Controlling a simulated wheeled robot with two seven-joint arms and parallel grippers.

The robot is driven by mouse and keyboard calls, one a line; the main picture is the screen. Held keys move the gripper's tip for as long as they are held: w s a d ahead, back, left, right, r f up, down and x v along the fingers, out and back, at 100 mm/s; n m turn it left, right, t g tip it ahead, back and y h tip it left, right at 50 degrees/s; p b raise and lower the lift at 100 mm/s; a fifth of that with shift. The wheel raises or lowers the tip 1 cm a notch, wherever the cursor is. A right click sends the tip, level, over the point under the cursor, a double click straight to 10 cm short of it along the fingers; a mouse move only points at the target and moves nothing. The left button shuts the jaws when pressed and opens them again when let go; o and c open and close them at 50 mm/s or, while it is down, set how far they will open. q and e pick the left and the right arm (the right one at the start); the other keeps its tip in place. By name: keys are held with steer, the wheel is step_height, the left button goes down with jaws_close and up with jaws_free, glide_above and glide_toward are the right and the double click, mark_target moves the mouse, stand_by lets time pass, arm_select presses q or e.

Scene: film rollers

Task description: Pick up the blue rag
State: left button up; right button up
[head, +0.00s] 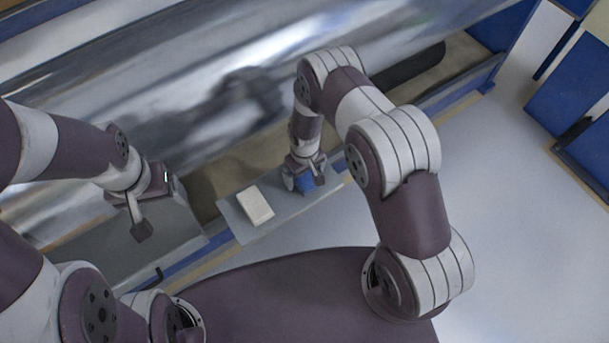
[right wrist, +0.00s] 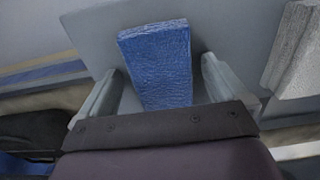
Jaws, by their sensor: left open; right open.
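The blue rag (right wrist: 160,65) is a textured, folded block lying on a grey ledge. In the right wrist view it lies between the two fingers of my right gripper (right wrist: 158,95), with a gap visible on each side. In the head view my right gripper (head: 308,184) is directly over the rag (head: 315,182) and hides part of it. The right gripper is open. My left gripper (head: 142,218) is open and empty at the left, away from the rag.
A whitish folded block (head: 255,205) lies on the grey ledge (head: 232,219) left of the rag; part of it shows in the right wrist view (right wrist: 296,50). A large shiny metallic film roller (head: 200,80) runs behind the ledge. Open floor (head: 510,180) is at the right.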

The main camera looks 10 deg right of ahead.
steer(key=c, duration=1)
steer(key=shift+c, duration=0.2)
steer(key=shift+r, duration=0.15)
steer(key=shift+r, duration=0.25)
steer(key=r+p, duration=0.1)
steer(key=r, duration=0.3)
steer(key=shift+s, duration=0.2)
steer(key=s+d+r+p, duration=0.2)
steer(key=s+r, duration=0.4)
steer(key=s, duration=0.5)
steer(key=shift+d+r, duration=0.15)
steer(key=shift+d, duration=0.05)
